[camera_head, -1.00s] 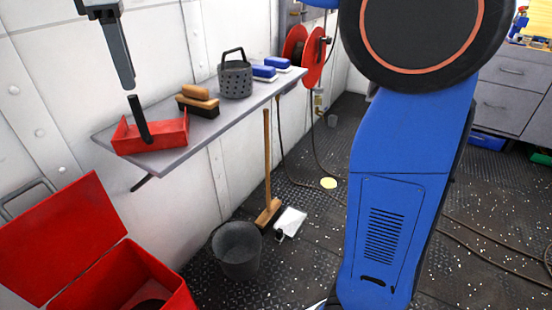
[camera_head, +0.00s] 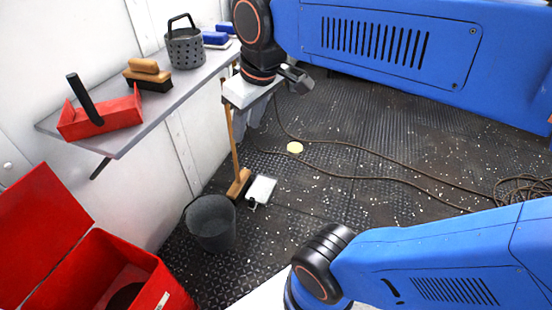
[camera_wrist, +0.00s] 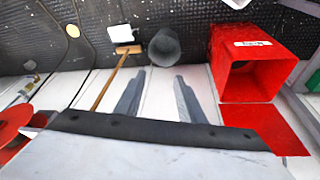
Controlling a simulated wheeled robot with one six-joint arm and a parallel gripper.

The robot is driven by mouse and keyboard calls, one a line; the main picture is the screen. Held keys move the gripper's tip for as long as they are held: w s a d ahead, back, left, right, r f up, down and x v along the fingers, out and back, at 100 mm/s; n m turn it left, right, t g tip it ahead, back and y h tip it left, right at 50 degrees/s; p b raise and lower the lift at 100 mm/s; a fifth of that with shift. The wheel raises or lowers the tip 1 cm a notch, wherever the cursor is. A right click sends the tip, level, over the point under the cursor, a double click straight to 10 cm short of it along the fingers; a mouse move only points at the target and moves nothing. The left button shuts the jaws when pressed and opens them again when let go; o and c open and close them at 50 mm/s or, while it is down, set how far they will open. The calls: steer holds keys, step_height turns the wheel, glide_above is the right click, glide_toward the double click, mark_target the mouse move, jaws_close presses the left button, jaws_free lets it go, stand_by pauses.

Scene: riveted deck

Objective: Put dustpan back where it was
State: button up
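The red dustpan (camera_head: 101,118) with its black handle stands on the near left end of the grey wall shelf (camera_head: 135,130). Its handle leans up and to the left. My gripper (camera_head: 250,120) hangs in the air past the shelf's right side, well apart from the dustpan. In the wrist view my gripper (camera_wrist: 157,76) has its two fingers apart with nothing between them. The dustpan does not show in the wrist view.
A wooden brush (camera_head: 148,74), a dark perforated basket (camera_head: 185,48) and blue-and-white brushes (camera_head: 215,38) share the shelf. Below stand a broom (camera_head: 236,150), a grey bucket (camera_head: 211,223), a white flat item (camera_head: 262,189) and an open red bin (camera_head: 95,265). Cables cross the floor.

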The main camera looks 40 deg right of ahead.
steer(key=s+d+f+m+t, duration=0.1)
steer(key=s+d+f+m, duration=0.2)
steer(key=s+f, duration=0.2)
step_height(320, 180, down, 4)
steer(key=shift+s+d+r+m, duration=0.2)
steer(key=shift+s+d+m, duration=0.1)
steer(key=shift+s+m, duration=0.1)
